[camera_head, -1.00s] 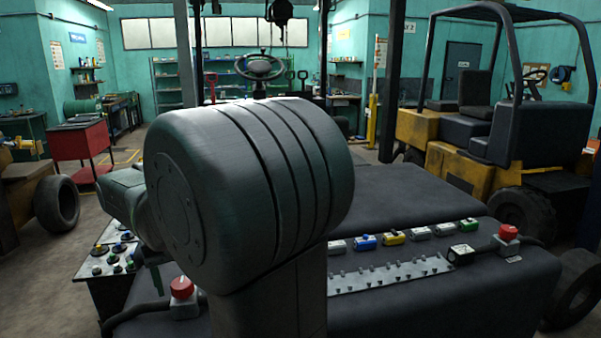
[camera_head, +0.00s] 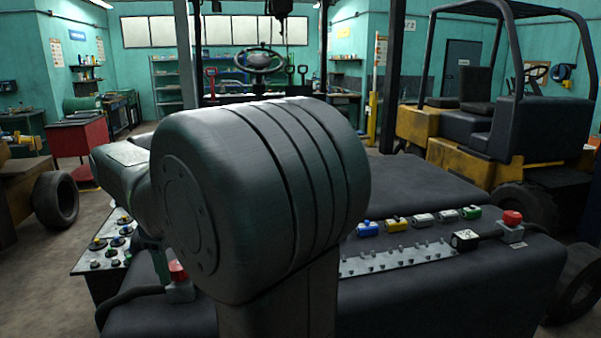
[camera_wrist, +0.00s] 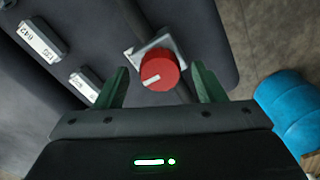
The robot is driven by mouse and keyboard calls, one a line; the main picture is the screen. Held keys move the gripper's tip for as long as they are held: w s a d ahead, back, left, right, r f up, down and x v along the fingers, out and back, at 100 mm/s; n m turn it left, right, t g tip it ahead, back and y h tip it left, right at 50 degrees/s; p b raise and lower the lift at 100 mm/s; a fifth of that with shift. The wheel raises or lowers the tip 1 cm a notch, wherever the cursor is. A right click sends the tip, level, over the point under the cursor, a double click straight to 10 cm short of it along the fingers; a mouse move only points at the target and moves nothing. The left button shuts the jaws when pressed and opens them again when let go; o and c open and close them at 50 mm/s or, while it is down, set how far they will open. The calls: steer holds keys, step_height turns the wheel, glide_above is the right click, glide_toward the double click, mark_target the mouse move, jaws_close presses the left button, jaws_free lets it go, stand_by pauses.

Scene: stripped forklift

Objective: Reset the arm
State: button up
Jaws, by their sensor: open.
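My arm's thick grey-green link fills the middle of the head view, and my gripper is hidden there. In the wrist view my gripper (camera_wrist: 158,88) shows two green fingers spread wide with nothing held. A red rotary knob (camera_wrist: 160,73) on a grey mount shows between and beyond the fingertips. Whether it lies at fingertip depth I cannot tell. In the head view, a red knob (camera_head: 177,271) stands left of my arm and another red knob (camera_head: 512,218) at the right end of the dark forklift body (camera_head: 440,305).
A metal strip (camera_head: 400,259) with small toggles and a row of coloured modules (camera_head: 397,224) line the forklift top. A button panel (camera_head: 108,245) is at left. A yellow forklift (camera_head: 460,160) stands behind right. In the wrist view, a blue barrel (camera_wrist: 290,108) stands on the floor.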

steer(key=n+b, duration=0.1)
steer(key=n, duration=0.2)
steer(key=shift+b, duration=0.35)
steer(key=shift+n, duration=0.3)
steer(key=shift+d+r, duration=0.1)
